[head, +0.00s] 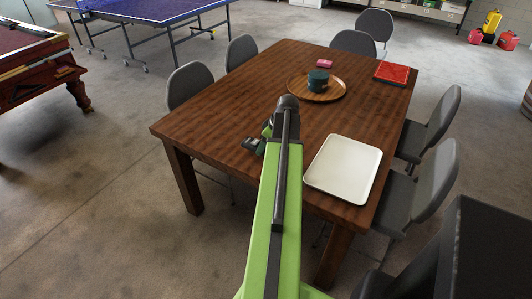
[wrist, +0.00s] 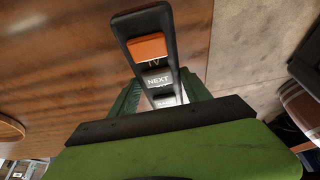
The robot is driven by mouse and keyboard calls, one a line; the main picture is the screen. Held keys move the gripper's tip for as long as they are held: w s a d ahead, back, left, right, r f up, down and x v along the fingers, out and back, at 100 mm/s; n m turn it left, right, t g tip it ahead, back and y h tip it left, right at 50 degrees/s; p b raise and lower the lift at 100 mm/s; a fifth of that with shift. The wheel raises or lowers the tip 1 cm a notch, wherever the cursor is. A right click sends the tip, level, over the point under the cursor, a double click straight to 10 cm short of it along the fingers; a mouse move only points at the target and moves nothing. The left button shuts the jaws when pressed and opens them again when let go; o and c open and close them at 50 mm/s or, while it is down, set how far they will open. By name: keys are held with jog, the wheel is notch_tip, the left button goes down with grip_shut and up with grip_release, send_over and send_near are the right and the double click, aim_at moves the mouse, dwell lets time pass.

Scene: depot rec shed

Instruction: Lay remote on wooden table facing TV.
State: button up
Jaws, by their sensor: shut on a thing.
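The black remote (wrist: 153,55) has an orange button and keys marked NEXT and another word below. It is held between the green fingers of my gripper (wrist: 160,95). I cannot tell whether the remote touches the table. No TV is in view.
On the table are a white tray (head: 343,170) right of my arm, a round wooden tray (head: 300,91) with a dark teal pot (head: 318,80), a pink item (head: 325,63) and a red square item (head: 392,73). Grey chairs (head: 190,85) stand around it. The table's left part is clear.

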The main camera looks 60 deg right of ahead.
aim_at(262, 158)
jog(key=shift+w+d+f, duration=0.2)
jog(key=shift+w+f, duration=0.1)
jog(key=shift+w, duration=0.2)
jog(key=shift+w+d+f, duration=0.2)
jog(key=shift+w+f, duration=0.1)
jog(key=shift+w, duration=0.15)
notch_tip(262, 158, down, 4)
jog(key=b, duration=0.4)
jog(key=shift+f+b, duration=0.2)
jog(key=shift+b, duration=0.2)
jog(key=shift+r, duration=0.25)
jog(key=shift+f, duration=0.2)
jog(key=o, duration=1.6)
